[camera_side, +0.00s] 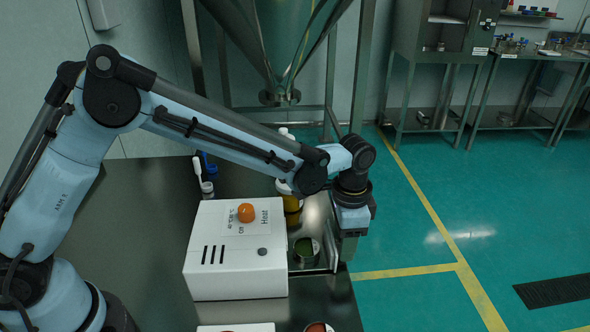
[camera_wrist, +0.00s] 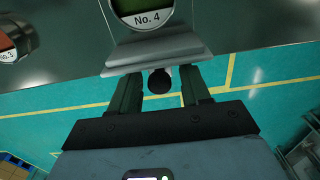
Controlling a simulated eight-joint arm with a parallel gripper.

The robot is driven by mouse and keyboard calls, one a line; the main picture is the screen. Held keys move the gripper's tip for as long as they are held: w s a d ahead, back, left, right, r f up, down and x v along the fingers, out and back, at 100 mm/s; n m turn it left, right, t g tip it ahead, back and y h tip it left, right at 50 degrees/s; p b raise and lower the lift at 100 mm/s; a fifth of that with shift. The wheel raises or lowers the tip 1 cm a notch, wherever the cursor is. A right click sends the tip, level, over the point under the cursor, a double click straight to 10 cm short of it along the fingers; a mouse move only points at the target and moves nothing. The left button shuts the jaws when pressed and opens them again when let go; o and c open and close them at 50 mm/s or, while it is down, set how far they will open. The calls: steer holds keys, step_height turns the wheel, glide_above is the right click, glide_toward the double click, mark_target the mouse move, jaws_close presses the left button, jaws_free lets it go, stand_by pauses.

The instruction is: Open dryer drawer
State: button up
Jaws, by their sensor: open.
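The white dryer (camera_side: 236,249) with an orange knob stands on the dark bench in the side view. Its metal drawer (camera_side: 327,262) sticks out from the dryer's right side, with a round dish of green material (camera_side: 306,250) in it. In the wrist view the dish, labelled No. 4 (camera_wrist: 148,18), sits behind the drawer's grey front edge (camera_wrist: 160,50). A round black drawer knob (camera_wrist: 159,81) projects from that front. My gripper (camera_wrist: 161,90) is open, with one finger on each side of the knob and visible gaps. It is at the drawer's outer end; its fingertips are hard to see in the side view (camera_side: 348,243).
A bottle with yellow contents (camera_side: 291,205) stands behind the dryer. Another dish, labelled No. 3 (camera_wrist: 14,40), lies on the bench. A reddish dish (camera_side: 318,327) is at the side view's bottom edge. Green floor lies open beyond the bench's right edge.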

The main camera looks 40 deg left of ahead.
steer(key=shift+r, duration=4)
steer(key=shift+a+r, duration=0.25)
steer(key=s+a+r+n+t, duration=0.35)
steer(key=s+a+r, duration=0.2)
steer(key=a, duration=0.45)
steer(key=s+a+n+t, duration=0.1)
steer(key=s+a, duration=0.1)
steer(key=s+a+n+t, duration=0.1)
steer(key=s+a+n, duration=0.1)
steer(key=s+a, duration=0.1)
steer(key=s+a+f+n+t, duration=0.1)
steer(key=s+a+n, duration=0.1)
steer(key=s+a, duration=0.1)
steer(key=shift+s+a, duration=0.15)
steer(key=shift+s+a+f+n+t, duration=0.25)
steer(key=shift+s+a+t, duration=0.05)
steer(key=shift+s+t, duration=0.1)
